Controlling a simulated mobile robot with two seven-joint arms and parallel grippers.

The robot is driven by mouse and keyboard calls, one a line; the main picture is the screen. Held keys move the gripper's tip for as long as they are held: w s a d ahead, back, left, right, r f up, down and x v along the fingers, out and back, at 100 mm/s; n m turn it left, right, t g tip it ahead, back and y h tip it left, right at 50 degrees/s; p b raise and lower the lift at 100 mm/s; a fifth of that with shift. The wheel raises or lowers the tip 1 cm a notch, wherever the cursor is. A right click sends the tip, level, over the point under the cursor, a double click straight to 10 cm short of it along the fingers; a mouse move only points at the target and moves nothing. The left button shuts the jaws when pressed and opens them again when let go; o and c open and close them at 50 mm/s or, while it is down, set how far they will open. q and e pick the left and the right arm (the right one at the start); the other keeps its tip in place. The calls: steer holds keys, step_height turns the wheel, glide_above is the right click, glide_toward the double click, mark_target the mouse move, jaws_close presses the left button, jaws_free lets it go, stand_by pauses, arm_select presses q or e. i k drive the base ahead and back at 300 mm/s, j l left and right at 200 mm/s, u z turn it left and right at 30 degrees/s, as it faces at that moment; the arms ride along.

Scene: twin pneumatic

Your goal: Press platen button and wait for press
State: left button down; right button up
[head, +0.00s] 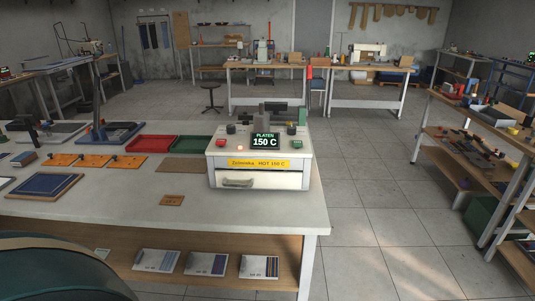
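The pneumatic press unit (261,160) stands on the right end of the workbench. Its small screen (265,142) reads "PLATEN 150 C". A red button or lamp (220,143) sits left of the screen, and a green button (291,130) sits to its right. Dark knobs are beside the screen. A yellow label (258,163) crosses the front, above a drawer with a handle (237,183); the drawer looks shut. Which control is the platen button is too small to tell. Neither of my grippers shows in the head view.
The workbench (255,208) carries a red tray (151,144), a green tray (193,143), orange boards (95,161) and a blue pad (45,185) left of the press. Shelves (470,150) stand at the right. The tiled floor (380,230) between is clear.

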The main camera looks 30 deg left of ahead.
mark_target(296, 144)
steer(key=i+l+u, duration=0.4)
steer(key=i+l, duration=0.15)
steer(key=l, duration=0.25)
steer(key=i+l+u, duration=0.2)
steer(key=l, duration=0.2)
steer(key=i, duration=0.05)
